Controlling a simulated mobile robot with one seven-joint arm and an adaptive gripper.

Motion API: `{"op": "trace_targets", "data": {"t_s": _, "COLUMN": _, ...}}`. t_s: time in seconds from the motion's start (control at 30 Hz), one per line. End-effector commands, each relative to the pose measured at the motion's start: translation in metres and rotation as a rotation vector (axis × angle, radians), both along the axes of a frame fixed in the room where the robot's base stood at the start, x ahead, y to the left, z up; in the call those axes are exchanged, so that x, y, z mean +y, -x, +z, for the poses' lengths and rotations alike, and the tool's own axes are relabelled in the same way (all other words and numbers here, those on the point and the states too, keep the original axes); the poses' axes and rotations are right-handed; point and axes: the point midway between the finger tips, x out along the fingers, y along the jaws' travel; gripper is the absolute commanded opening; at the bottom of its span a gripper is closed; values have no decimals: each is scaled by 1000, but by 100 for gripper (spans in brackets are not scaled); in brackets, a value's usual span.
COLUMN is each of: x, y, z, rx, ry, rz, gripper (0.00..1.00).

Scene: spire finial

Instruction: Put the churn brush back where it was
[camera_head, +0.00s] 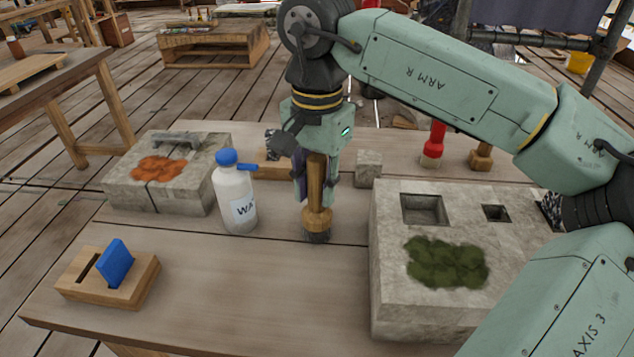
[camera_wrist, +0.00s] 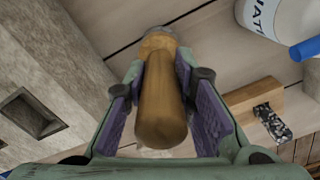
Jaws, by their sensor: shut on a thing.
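The churn brush (camera_head: 317,219) has a round wooden handle, a wider wooden collar and short dark bristles at the bottom. It is upright in my gripper (camera_head: 316,187), bristles down, at the middle of the table. I cannot tell if the bristles touch the tabletop. In the wrist view, the purple-padded fingers of my gripper (camera_wrist: 160,88) lie on either side of the brush handle (camera_wrist: 161,108) and are shut on it.
A white water bottle (camera_head: 235,199) stands left of the brush. A mossy stone block (camera_head: 410,308) with square sockets is at right. An orange-stained stone (camera_head: 190,195) and a slotted wooden block (camera_head: 130,292) are at left. A red-handled brush (camera_head: 434,142) stands behind. The front middle is clear.

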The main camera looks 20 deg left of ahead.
Motion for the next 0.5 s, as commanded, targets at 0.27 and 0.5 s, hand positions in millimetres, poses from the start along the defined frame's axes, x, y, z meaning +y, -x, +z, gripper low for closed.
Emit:
{"op": "trace_targets", "data": {"t_s": 0.27, "x": 0, "y": 0, "z": -4, "rx": 0, "ry": 0, "rz": 0, "gripper": 24}}
{"op": "trace_targets", "data": {"t_s": 0.5, "x": 0, "y": 0, "z": -3, "rx": 0, "ry": 1, "rz": 0, "gripper": 40}}
